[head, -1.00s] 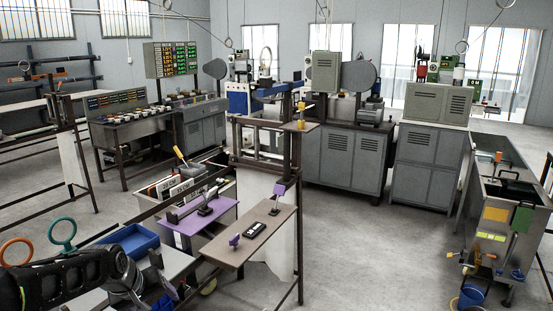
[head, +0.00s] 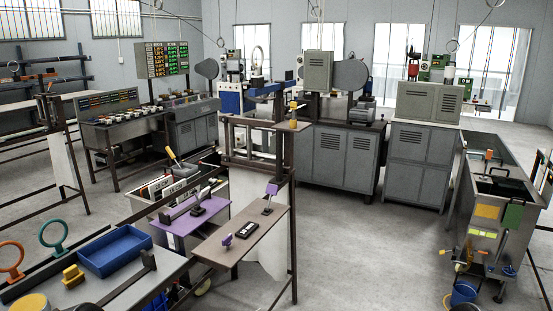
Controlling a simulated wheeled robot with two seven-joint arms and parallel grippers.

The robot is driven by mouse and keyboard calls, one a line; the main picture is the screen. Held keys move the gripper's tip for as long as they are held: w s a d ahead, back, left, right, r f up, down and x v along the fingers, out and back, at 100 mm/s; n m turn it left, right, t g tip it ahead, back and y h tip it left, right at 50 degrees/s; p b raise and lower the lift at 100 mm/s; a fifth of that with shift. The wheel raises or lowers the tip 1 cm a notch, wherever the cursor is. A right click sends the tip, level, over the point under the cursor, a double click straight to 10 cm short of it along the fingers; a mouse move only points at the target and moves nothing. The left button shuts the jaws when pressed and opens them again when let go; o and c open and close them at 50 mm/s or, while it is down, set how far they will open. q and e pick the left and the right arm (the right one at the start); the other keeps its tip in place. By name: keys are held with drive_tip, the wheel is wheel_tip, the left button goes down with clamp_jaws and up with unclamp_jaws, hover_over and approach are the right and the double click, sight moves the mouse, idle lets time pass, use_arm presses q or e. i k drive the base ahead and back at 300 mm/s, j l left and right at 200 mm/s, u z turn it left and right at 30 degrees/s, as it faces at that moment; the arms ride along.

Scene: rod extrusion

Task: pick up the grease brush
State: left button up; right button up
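I cannot pick out the grease brush for certain. Neither of my grippers shows in the head view.
At lower left, a grey table carries a blue tray (head: 115,250), a yellow block (head: 73,275), a green ring (head: 53,237) and an orange ring (head: 10,258). A purple shelf (head: 180,222) and a brown shelf (head: 242,238) jut out mid-view. The floor right of them is clear.

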sight(74, 275)
drive_tip(key=u, duration=2.35)
drive_tip(key=k+l+u, duration=0.1)
drive_tip(key=l+u, duration=0.35)
drive_tip(key=k+l+u, duration=0.1)
drive_tip(key=l+u, duration=0.3)
drive_tip(key=k+l+u, duration=0.2)
drive_tip(key=u, duration=0.25)
drive_tip(key=k+l, duration=0.35)
drive_tip(key=l, duration=0.15)
drive_tip(key=k+l+u, duration=0.15)
drive_tip(key=k+l, duration=0.2)
drive_tip(key=l, duration=0.15)
